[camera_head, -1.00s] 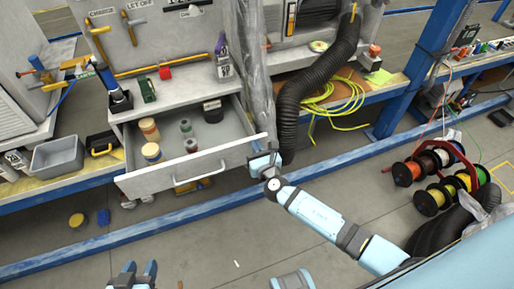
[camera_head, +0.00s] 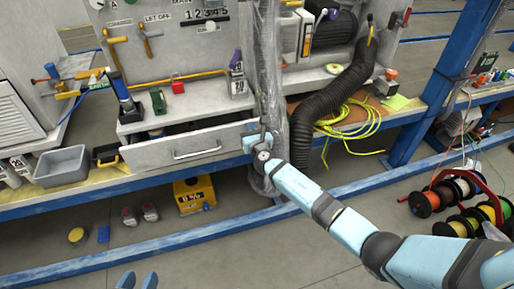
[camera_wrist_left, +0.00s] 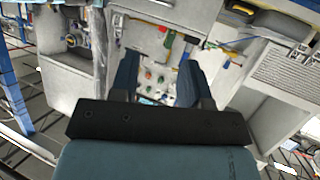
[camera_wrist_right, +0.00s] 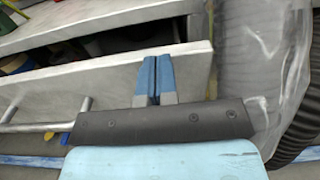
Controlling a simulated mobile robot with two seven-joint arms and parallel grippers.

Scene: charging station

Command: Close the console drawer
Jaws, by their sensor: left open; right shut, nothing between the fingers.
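The console drawer (camera_head: 165,155) is a grey box with a bar handle (camera_head: 197,153). It stands slightly out from the console, with a narrow dark gap above its front panel. In the right wrist view the drawer front (camera_wrist_right: 105,93) also stands out, with an opening behind it. My right gripper (camera_head: 262,141) is at the right end of the drawer front. Its shut fingers (camera_wrist_right: 156,75) overlap the panel, seemingly against it, and hold nothing. My left gripper (camera_head: 137,280) is low in the head view, away from the drawer. Its fingers (camera_wrist_left: 157,75) are open and empty.
A black hose (camera_head: 335,100) and a plastic-wrapped post (camera_head: 270,90) stand right of the drawer. A grey bin (camera_head: 62,167) sits on the left shelf. A yellow box (camera_head: 194,194) is under the drawer. A blue rail (camera_head: 160,238) runs along the floor. Cable spools (camera_head: 460,205) stand at right.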

